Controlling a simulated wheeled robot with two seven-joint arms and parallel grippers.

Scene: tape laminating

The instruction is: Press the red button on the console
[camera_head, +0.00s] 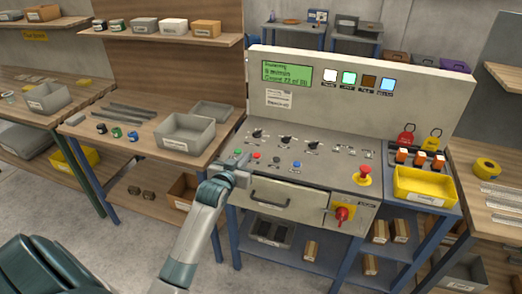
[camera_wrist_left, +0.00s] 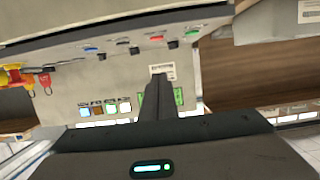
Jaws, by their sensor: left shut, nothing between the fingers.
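The console (camera_head: 330,120) is a grey cabinet with a sloped panel and an upright back. A small red button (camera_head: 257,156) sits in a row with green, black and blue buttons at the panel's left front. The red button also shows in the left wrist view (camera_wrist_left: 157,37), where the row appears upside down. My left gripper (camera_head: 241,163) is shut and empty, close to the green and red buttons. In the left wrist view its closed fingers (camera_wrist_left: 160,82) point toward the row; contact with a button is not visible. My right gripper is not in view.
A red mushroom button (camera_head: 364,172) and a red-yellow rotary switch (camera_head: 343,213) are on the console's right side. Knobs (camera_head: 285,141) stand behind the button row. A yellow bin (camera_head: 424,187) is at the right, and a grey bin (camera_head: 186,134) is on the left bench.

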